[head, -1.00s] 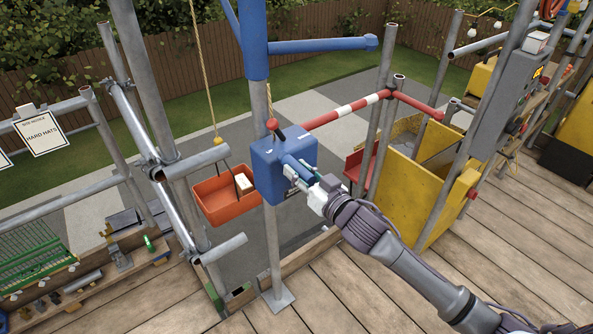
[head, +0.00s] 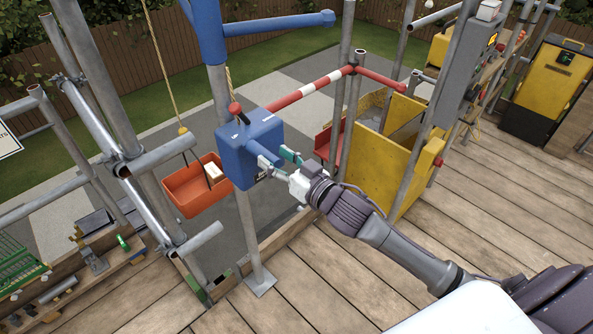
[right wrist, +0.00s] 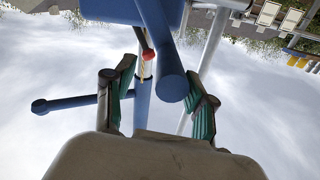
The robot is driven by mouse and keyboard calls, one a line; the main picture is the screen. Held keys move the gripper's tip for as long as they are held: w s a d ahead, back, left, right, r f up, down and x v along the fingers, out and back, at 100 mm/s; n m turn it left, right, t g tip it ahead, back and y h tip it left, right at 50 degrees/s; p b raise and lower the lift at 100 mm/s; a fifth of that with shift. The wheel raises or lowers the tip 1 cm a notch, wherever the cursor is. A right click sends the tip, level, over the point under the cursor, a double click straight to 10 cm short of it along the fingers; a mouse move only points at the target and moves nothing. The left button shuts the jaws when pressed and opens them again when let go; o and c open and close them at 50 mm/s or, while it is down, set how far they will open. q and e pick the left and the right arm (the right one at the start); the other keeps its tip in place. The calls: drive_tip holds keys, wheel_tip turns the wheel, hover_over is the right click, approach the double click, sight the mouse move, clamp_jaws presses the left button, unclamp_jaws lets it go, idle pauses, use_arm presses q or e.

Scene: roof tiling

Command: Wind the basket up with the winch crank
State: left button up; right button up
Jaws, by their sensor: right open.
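The orange basket (head: 192,198) hangs on a rope below a yellow hook (head: 183,130), left of the winch post. A pale block (head: 213,173) is inside it. The blue winch box (head: 243,140) is fixed to the grey post. Its blue crank grip (head: 263,153) sticks out toward me; in the right wrist view the grip (right wrist: 172,87) shows end-on between the fingers. My right gripper (head: 284,164) is open just in front of the grip, its green-padded fingers (right wrist: 162,80) spread to either side, with a gap and no contact visible. My left gripper is not in view.
A red-and-white rail (head: 310,88) runs right from the post area. A yellow panel (head: 378,165) stands right of my gripper. Grey scaffold poles stand left of the basket. The wooden deck (head: 330,280) in front is clear.

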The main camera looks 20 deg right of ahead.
drive_tip(key=v, duration=0.8)
drive_tip(key=shift+s+d, duration=0.25)
drive_tip(key=shift+s, duration=0.1)
drive_tip(key=shift+r, duration=0.1)
